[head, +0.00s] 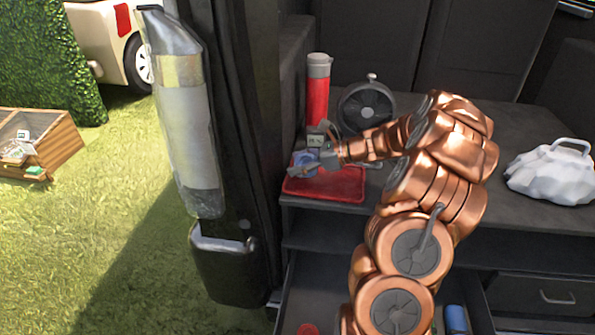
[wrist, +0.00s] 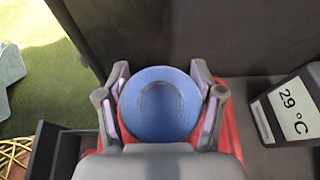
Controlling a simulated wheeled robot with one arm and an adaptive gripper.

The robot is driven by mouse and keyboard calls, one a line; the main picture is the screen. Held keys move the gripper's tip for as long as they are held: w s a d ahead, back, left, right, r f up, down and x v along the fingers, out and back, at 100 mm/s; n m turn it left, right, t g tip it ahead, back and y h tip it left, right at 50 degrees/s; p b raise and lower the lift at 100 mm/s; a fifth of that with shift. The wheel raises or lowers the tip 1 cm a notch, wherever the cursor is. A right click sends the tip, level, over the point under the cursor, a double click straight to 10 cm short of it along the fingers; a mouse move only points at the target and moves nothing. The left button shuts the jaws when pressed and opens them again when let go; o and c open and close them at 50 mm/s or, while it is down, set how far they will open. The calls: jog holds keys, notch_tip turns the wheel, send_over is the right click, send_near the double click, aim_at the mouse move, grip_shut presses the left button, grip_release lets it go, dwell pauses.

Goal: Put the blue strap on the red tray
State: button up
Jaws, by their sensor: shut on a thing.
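The blue strap (wrist: 159,103), rolled into a round coil, sits between the two fingers of my gripper (wrist: 160,108) in the wrist view. The fingers are shut on its left and right sides. In the head view the blue strap (head: 304,160) shows small at my gripper (head: 304,169), partly hidden by it. The red tray (head: 340,186) lies on the dark counter, below the gripper and strap. Red of the tray (wrist: 226,130) shows beside the fingers in the wrist view. I cannot tell whether the strap touches the tray.
A red flask (head: 317,95) and a round black fan (head: 367,107) stand behind the tray. A thermometer display (wrist: 290,104) stands close on the right in the wrist view. A white bag (head: 552,172) sits at the counter's right. An open drawer (head: 310,290) lies below.

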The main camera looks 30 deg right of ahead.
aim_at(297, 177)
jog(key=shift+w, duration=0.45)
notch_tip(297, 177, down, 4)
jog(key=shift+r+b, duration=0.2)
jog(key=shift+b, duration=0.15)
jog(key=o, duration=1.3)
jog(key=p+v, duration=0.1)
jog(key=v, duration=1.1)
jog(key=shift+r, duration=0.15)
